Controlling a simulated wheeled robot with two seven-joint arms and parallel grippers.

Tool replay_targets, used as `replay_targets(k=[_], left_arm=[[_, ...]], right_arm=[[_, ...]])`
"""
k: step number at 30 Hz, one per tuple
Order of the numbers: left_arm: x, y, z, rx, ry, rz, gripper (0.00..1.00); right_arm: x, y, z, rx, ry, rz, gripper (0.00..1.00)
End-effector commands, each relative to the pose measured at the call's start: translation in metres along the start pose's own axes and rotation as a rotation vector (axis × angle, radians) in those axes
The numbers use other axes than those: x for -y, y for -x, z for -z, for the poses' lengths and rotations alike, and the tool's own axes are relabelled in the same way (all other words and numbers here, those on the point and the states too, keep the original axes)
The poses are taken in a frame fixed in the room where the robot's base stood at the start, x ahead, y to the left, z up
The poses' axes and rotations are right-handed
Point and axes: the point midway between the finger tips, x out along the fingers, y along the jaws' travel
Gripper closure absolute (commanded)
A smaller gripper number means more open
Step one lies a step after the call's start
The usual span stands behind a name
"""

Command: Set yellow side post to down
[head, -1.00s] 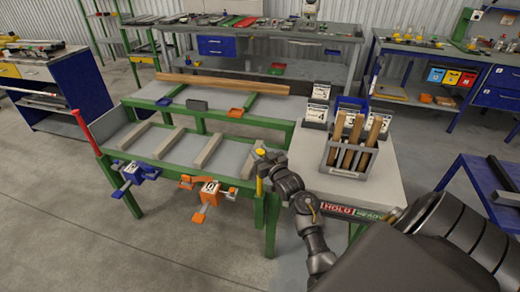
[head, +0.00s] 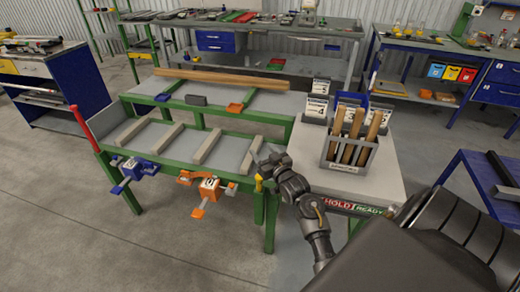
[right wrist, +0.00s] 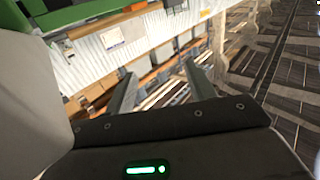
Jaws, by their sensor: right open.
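The yellow side post (head: 258,184) is at the right front corner of the green-framed runout table (head: 180,168). Only a small yellow part shows, low at the corner. My right gripper (head: 266,163) is right above it, over the table's corner, and hides its upper part. I cannot tell whether they touch or how high the post stands. In the right wrist view the two fingers of the right gripper (right wrist: 162,82) are apart with nothing visible held between them. The yellow post cannot be made out there. My left gripper is not in view.
A blue clamp (head: 136,169) and an orange clamp (head: 207,188) hang on the table's front edge. A red lever (head: 80,121) stands at its left end. A grey crate with wooden bars (head: 346,160) stands on the cabinet top (head: 370,188) at right.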

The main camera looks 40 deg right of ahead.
Motion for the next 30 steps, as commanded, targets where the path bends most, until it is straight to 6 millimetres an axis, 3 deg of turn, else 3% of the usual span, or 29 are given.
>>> replay_targets(k=[6, 12, 30], left_arm=[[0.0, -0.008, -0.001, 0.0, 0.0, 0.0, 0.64], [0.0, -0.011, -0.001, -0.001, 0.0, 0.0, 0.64], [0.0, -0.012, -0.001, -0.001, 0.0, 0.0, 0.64]], right_arm=[[-0.001, 0.045, -0.003, 0.002, 0.003, -0.001, 0.45], [-0.001, 0.072, -0.002, 0.002, 0.001, -0.001, 0.45], [-0.001, 0.079, 0.0, 0.001, 0.0, -0.001, 0.45]])
